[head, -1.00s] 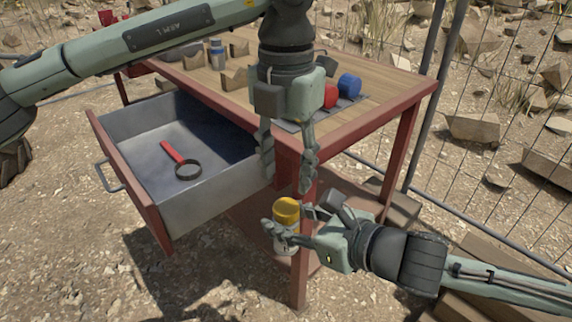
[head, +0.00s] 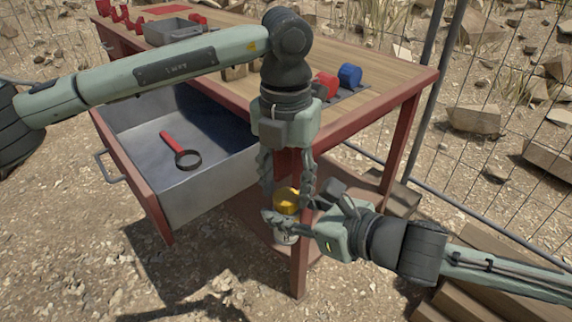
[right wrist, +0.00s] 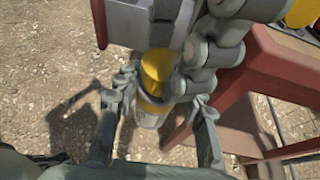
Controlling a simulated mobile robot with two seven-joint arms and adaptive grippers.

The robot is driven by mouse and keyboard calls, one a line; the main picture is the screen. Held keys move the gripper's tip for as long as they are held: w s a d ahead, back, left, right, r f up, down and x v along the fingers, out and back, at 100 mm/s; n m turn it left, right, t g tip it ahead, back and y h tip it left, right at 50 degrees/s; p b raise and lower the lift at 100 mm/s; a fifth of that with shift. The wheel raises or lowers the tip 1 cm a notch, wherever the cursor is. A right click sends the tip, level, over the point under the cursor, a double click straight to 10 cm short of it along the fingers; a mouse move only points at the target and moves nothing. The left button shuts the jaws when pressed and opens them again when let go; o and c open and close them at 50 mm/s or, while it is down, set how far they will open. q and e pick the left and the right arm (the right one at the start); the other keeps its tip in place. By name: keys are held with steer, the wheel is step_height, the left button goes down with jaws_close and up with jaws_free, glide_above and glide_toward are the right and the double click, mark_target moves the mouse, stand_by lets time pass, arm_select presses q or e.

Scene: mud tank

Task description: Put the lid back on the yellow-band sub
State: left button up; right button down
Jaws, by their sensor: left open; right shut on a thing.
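The yellow-band sub (head: 285,237) is a small pale cylinder with a yellow band, held off the ground beside the table's front leg. It also shows in the right wrist view (right wrist: 149,116). A yellow lid (head: 285,200) is at its top; I cannot tell whether it is seated. The lid shows in the right wrist view too (right wrist: 155,66). My right gripper (head: 280,224) is shut on the sub's body. My left gripper (head: 287,199) points down from above, open, with its fingers on both sides of the lid. Finger contact with the lid is unclear.
The open metal drawer (head: 215,187) holds a red-handled magnifier (head: 180,150). The wooden table (head: 395,82) carries a red cylinder (head: 327,86), a blue cylinder (head: 350,76) and a grey tray (head: 172,31). A wire fence (head: 500,110) stands at the right.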

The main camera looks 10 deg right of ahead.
arm_select(q)
steer(key=shift+f, duration=0.75)
steer(key=shift+c, duration=0.4)
steer(key=c, duration=0.9)
steer(key=m, duration=0.6)
steer(key=shift+m, duration=0.3)
steer(key=o, duration=1.3)
steer(key=shift+c, duration=0.2)
